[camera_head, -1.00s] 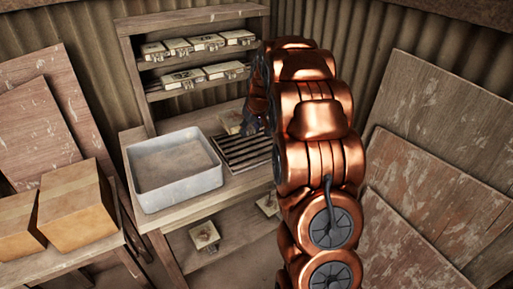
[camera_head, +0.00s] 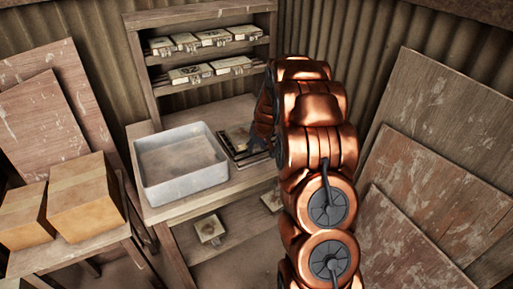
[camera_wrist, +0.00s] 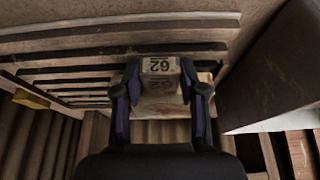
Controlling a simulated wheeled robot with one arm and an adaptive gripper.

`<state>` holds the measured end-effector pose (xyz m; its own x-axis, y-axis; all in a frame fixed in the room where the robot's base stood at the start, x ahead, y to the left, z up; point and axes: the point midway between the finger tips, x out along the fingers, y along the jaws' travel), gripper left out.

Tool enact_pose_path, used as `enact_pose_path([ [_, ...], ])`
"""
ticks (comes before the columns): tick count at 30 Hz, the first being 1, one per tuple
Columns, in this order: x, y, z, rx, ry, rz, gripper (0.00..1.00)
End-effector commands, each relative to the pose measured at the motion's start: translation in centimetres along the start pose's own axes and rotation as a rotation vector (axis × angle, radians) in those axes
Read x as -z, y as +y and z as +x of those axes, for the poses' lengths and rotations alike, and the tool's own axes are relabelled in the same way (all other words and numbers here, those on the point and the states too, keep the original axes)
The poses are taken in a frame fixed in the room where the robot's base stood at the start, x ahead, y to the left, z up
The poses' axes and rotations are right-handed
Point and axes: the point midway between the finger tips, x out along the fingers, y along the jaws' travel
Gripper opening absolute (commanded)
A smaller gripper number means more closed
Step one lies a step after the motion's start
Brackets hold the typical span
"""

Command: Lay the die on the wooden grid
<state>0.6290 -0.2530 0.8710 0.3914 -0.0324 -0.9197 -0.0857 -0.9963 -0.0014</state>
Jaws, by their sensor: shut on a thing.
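The die is a pale block marked 62 (camera_wrist: 160,66), held between the two fingers of my gripper (camera_wrist: 160,100) in the wrist view. My gripper is shut on it. The wooden grid, a row of dark parallel slats (camera_wrist: 65,72), spreads behind and left of the die. The die overlaps the slats in the picture; whether it touches them I cannot tell. In the head view the grid (camera_head: 247,158) lies on the bench right of the grey basin, partly covered, and my copper arm hides its right part and most of my gripper.
The grey basin (camera_head: 149,190) stands close left of the grid; its wall also shows at right in the wrist view (camera_wrist: 280,70). Several similar dies sit on the rack shelves (camera_head: 205,62) behind. Another lies on the lower shelf (camera_head: 208,229). Cardboard boxes (camera_head: 85,200) stand at left.

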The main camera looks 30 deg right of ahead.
Motion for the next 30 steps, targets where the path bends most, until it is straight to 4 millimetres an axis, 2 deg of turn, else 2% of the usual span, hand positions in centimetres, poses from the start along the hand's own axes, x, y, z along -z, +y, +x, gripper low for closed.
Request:
enact_pose_path([
  [4,-0.3,0.1,1.0,-0.003,0.005,-0.001,0.0],
  [15,-0.5,0.1,1.5,-0.003,0.006,-0.001,0.0],
  [16,-0.5,0.1,1.5,-0.003,0.005,-0.001,0.42],
  [23,-0.6,0.1,1.5,-0.003,0.003,-0.001,0.66],
  [30,-0.6,0.1,1.5,-0.002,0.003,-0.001,0.66],
])
